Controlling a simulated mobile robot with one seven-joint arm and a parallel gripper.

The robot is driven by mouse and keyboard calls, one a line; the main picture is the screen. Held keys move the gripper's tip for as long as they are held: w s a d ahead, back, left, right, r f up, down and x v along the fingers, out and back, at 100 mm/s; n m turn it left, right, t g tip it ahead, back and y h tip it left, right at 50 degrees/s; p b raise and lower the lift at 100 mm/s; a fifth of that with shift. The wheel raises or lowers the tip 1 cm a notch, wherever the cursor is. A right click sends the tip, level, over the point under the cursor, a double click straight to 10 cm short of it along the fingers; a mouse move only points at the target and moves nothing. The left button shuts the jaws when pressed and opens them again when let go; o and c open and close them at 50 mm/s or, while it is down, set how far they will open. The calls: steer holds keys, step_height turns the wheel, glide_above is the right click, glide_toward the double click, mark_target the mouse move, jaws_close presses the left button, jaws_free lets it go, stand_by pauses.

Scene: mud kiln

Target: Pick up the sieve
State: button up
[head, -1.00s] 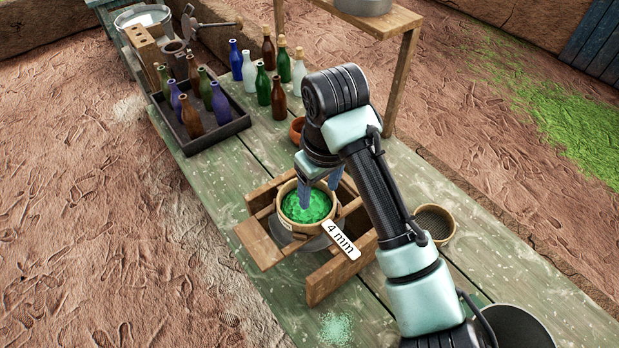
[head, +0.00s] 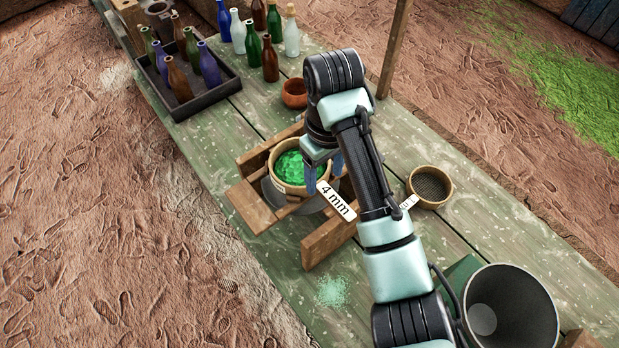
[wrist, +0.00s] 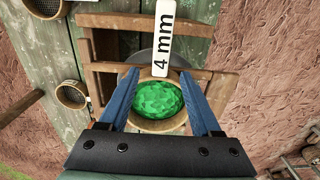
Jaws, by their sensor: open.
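The sieve (head: 285,188), a round wooden-rimmed one filled with green crumbs, sits in a wooden frame on the bench. Its white handle tag marked "4 mm" (head: 336,201) sticks out toward the front right. My gripper (head: 324,175) is open and empty, with its blue fingers beside the sieve's right side, near the tag. In the wrist view, the sieve (wrist: 160,128) shows between the open fingers and the tag (wrist: 162,38) lies beyond the fingertips. I cannot tell whether the fingers touch the rim or how high they are.
The wooden frame (head: 325,240) surrounds the sieve, over a grey round pan. A second, empty sieve (head: 431,187) lies to the right. A clay bowl (head: 294,93) stands behind, with a tray of bottles (head: 207,98) at back left. A dark bucket (head: 510,305) stands front right.

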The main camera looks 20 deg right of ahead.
mark_target(324, 187)
step_height(324, 187, down, 5)
steer(key=shift+r, duration=0.15)
jaws_close()
stand_by(0.4)
